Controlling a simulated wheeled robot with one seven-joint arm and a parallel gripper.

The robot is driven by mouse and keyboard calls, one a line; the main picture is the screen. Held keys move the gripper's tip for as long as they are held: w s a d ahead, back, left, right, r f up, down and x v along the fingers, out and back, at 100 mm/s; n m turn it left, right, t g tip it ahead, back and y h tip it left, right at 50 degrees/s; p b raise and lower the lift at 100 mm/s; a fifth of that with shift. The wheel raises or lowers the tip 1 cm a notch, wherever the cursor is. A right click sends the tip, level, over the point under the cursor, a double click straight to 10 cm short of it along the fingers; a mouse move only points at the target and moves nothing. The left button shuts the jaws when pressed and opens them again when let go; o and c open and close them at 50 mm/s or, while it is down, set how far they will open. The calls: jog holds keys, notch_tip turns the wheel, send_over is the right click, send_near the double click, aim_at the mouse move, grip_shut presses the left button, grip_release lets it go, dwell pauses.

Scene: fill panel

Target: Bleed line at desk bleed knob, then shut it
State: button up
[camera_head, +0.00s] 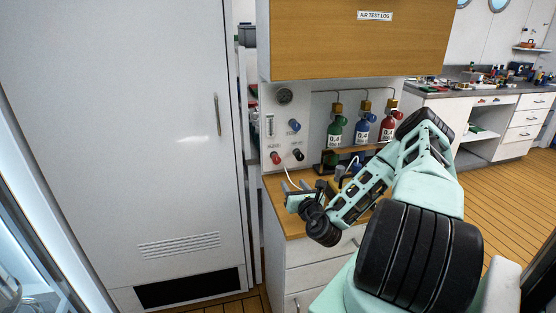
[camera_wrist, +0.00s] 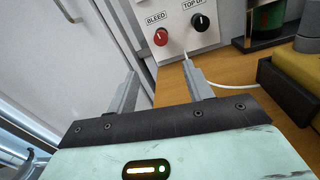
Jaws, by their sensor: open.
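The bleed knob (camera_wrist: 160,38) is a red knob with a white pointer line, under the label BLEED on a white panel. It also shows low on the left of the panel in the head view (camera_head: 275,158). A black knob (camera_wrist: 201,23), its label partly cut off, sits to its right. My gripper (camera_wrist: 160,75) is open and empty, its two grey fingers pointing toward the panel, apart from the red knob. In the head view my gripper (camera_head: 294,186) is over the wooden desk (camera_head: 278,213), in front of and below the panel.
A blue knob (camera_head: 295,125), a round gauge (camera_head: 285,96) and a flow tube (camera_head: 270,125) are higher on the panel. A white hose (camera_wrist: 230,85) lies on the desk. Green, blue and red bottles (camera_head: 335,133) stand right. A tall white cabinet (camera_head: 130,130) stands left.

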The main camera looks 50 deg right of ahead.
aim_at(277, 160)
jog(key=p+x, duration=0.2)
jog(key=x, duration=1.5)
jog(key=shift+d, duration=0.15)
